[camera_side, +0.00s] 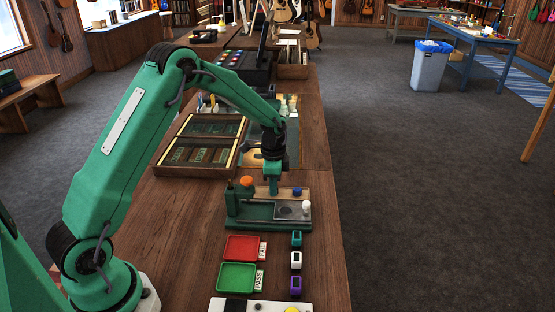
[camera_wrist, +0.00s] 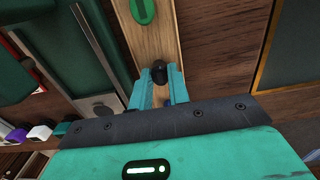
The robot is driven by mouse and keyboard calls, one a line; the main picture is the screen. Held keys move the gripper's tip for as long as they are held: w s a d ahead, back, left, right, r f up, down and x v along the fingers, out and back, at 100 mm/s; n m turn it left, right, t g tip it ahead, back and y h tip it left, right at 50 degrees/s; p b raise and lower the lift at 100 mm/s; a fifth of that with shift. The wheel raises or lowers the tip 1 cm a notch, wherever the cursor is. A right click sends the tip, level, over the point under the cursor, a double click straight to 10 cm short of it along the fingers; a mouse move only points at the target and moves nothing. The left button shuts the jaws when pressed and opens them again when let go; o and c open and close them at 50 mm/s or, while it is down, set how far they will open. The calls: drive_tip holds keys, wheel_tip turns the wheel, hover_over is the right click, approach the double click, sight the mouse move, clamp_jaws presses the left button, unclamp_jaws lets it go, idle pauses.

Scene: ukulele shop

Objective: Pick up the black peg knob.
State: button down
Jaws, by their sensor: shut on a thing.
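The black peg knob (camera_wrist: 159,70) shows in the wrist view between the tips of my gripper (camera_wrist: 160,82), over a pale wooden strip (camera_wrist: 152,40). My gripper's teal fingers are shut on it. In the side view my gripper (camera_side: 273,190) is down at the wooden strip of a green fixture (camera_side: 250,212), and the black knob cannot be made out there. I cannot tell whether the knob is clear of the strip.
A blue knob (camera_side: 297,191) and a white knob (camera_side: 306,207) are to the right of my gripper. Red (camera_side: 243,247) and green (camera_side: 237,277) trays lie in front, beside small teal, white and purple blocks. An open wooden case (camera_side: 165,172) stands behind left.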

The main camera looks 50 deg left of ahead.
drive_tip(key=shift+r, duration=0.15)
drive_tip(key=shift+r, duration=0.6)
drive_tip(key=r, duration=0.1)
drive_tip(key=d+r, duration=0.1)
drive_tip(key=r, duration=0.1)
drive_tip(key=shift+s+r, duration=0.1)
drive_tip(key=s+d+r, duration=0.4)
drive_tip(key=d+r, duration=0.2)
drive_tip(key=d, duration=0.4)
drive_tip(key=shift+r, duration=0.15)
drive_tip(key=s+d+r+n, duration=0.2)
drive_tip(key=s+d+n, duration=0.4)
drive_tip(key=d+n, duration=0.2)
drive_tip(key=shift+d+r+n, duration=0.25)
drive_tip(key=shift+n, duration=0.25)
